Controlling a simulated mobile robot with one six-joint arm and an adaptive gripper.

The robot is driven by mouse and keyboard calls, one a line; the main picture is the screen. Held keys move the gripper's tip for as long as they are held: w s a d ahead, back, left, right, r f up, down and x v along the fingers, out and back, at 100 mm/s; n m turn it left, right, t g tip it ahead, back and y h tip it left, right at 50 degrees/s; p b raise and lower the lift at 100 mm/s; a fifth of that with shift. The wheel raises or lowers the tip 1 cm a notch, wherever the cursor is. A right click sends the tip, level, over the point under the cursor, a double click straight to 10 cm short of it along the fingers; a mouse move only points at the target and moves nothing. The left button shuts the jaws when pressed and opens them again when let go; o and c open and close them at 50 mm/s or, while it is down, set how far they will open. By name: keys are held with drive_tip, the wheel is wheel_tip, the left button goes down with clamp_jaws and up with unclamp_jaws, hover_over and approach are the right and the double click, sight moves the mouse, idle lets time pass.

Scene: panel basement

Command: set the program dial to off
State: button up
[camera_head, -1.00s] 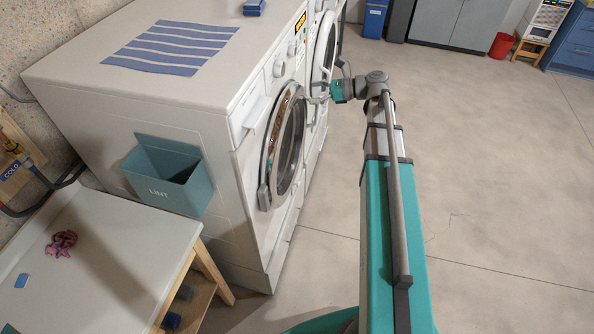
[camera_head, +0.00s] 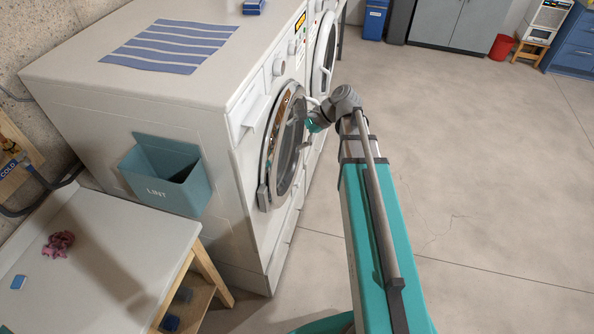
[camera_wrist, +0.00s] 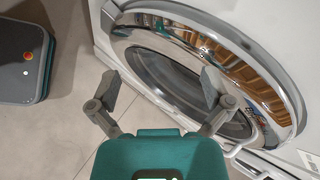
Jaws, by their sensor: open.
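My gripper (camera_head: 307,133) is in front of the washer's round door (camera_head: 287,148), below and to the right of the knob. In the wrist view my gripper (camera_wrist: 160,89) has its two fingers spread apart with nothing between them. The chrome door ring (camera_wrist: 202,42) lies beyond them. The knob is outside the wrist view.
A second front-loader (camera_head: 326,45) stands beyond the washer. A striped cloth (camera_head: 172,45) lies on top. A teal lint bin (camera_head: 167,176) hangs on the near side, above a white table (camera_head: 98,255). The concrete floor (camera_head: 480,170) to the right is clear.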

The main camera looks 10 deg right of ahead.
drive_tip(key=s+a+f+n+g+h+b, duration=0.1)
drive_tip(key=s+f+n+g+h, duration=0.1)
drive_tip(key=s+f+n+h, duration=0.4)
drive_tip(key=shift+s+a+f+n, duration=0.35)
drive_tip(key=shift+s+n, duration=0.6)
drive_tip(key=shift+n, duration=0.35)
drive_tip(key=shift+f, duration=0.1)
drive_tip(key=shift+s+d+f+n+h+b, duration=0.25)
drive_tip(key=shift+s+n+h, duration=0.35)
drive_tip(key=shift+n, duration=0.25)
drive_tip(key=shift+s+d+f+n+h+b, duration=0.15)
drive_tip(key=shift+s+f+n+h, duration=0.15)
drive_tip(key=shift+s+n+h, duration=0.4)
drive_tip(key=shift+s+d+f+n+h+b, duration=0.25)
drive_tip(key=shift+s+n+h, duration=0.15)
drive_tip(key=shift+s+n, duration=0.45)
drive_tip(key=shift+w, duration=0.15)
